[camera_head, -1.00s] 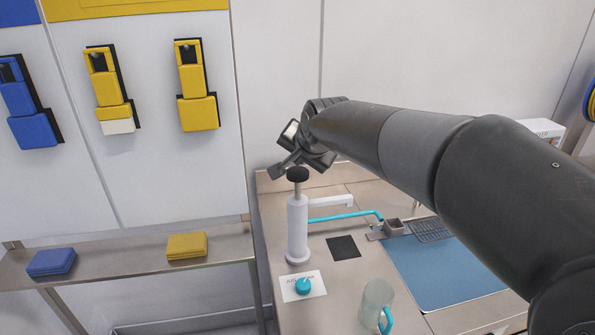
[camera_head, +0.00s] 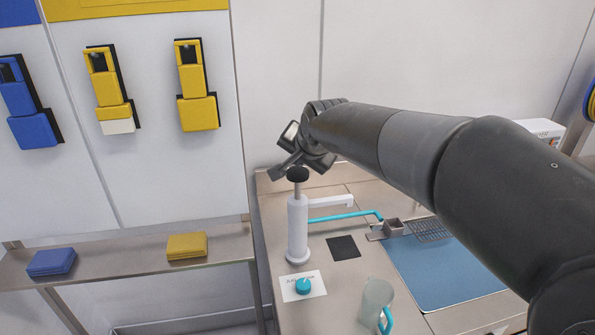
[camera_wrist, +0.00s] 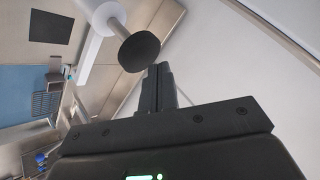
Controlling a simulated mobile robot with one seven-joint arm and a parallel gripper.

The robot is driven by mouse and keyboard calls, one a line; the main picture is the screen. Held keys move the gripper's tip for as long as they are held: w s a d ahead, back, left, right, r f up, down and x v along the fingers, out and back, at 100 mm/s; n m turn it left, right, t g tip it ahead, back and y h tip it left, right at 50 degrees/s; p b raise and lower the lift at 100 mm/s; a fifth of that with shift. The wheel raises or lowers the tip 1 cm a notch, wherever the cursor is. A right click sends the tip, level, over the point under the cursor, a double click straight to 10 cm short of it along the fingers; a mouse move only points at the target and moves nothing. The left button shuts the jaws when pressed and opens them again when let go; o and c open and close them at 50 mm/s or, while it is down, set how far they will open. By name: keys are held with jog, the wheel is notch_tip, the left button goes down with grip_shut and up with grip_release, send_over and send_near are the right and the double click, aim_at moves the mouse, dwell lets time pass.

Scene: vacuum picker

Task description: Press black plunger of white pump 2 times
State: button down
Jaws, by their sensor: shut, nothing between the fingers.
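The white pump (camera_head: 297,228) stands upright on the table in the head view. Its black plunger knob (camera_head: 297,174) tops a grey rod that stands raised above the white cylinder. In the wrist view the knob (camera_wrist: 139,52) is large and lies just beyond the fingertips, with the white pump body (camera_wrist: 101,17) behind it. My gripper (camera_head: 279,172) is beside the knob at its upper left in the head view. In the wrist view my gripper (camera_wrist: 160,72) has its fingers together with nothing between them. I cannot tell whether the fingertips touch the knob.
A turquoise knob on a white card (camera_head: 303,286) and a clear jug (camera_head: 376,300) stand in front of the pump. A turquoise tube (camera_head: 345,215) runs right towards a small grey box (camera_head: 393,226) and blue mat (camera_head: 445,275). A shelf (camera_head: 120,262) is at left.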

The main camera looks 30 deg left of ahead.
aim_at(300, 176)
jog(key=shift+f, duration=0.3)
jog(key=shift+f, duration=2.15)
dwell(1.6)
jog(key=shift+r, duration=2.6)
jog(key=shift+r, duration=2.5)
